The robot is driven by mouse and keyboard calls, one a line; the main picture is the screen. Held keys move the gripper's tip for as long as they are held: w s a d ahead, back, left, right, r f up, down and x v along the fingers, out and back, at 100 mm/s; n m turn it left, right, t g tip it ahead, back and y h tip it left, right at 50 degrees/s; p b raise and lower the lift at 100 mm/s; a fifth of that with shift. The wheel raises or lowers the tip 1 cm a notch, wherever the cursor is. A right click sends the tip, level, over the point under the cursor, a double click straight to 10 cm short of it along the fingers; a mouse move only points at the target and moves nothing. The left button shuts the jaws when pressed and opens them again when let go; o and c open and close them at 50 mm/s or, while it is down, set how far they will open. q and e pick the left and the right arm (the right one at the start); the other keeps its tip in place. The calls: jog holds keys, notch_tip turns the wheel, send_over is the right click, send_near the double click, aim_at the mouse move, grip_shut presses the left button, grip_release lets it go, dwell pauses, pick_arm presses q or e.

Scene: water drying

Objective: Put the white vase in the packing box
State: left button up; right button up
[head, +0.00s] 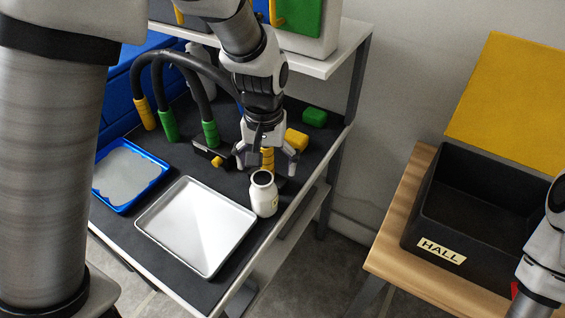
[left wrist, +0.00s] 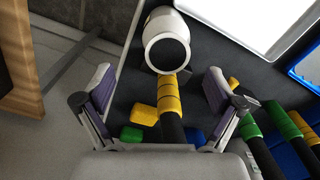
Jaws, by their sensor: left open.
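The white vase (head: 263,196) stands upright near the right edge of the dark bench top, beside the white tray. In the left wrist view the vase (left wrist: 166,42) shows its round open mouth, beyond the fingertips. My left gripper (head: 266,168) is open and empty, behind the vase in the head view and apart from it. Its spread fingers (left wrist: 158,92) also show in the left wrist view, with a yellow-ended black hose (left wrist: 168,98) below and between them. The black packing box (head: 432,240), labelled HALL, stands open on a wooden table at the right; it looks empty. My right gripper is not visible.
The white tray (head: 160,232) and a blue tray (head: 103,203) lie left of the vase. Curved black hoses with yellow (head: 145,113) and green (head: 168,125) ends stand behind. Green (head: 314,116) and yellow (head: 297,140) blocks lie near the gripper. A gap separates bench and wooden table (head: 395,240).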

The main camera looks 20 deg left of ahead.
aim_at(262, 180)
pick_arm(q)
jog(key=shift+f, duration=0.25)
jog(key=s+f, duration=0.2)
jog(key=f, duration=0.1)
jog(key=shift+a+b, duration=0.15)
jog(key=shift+b, duration=0.15)
jog(key=f, duration=0.3)
jog(key=shift+w+a+f, duration=0.1)
jog(key=shift+w+f, duration=0.2)
jog(key=shift+w, duration=0.1)
jog(key=shift+s+r, duration=0.15)
jog(key=shift+c, duration=0.4)
jog(key=c, duration=1.5)
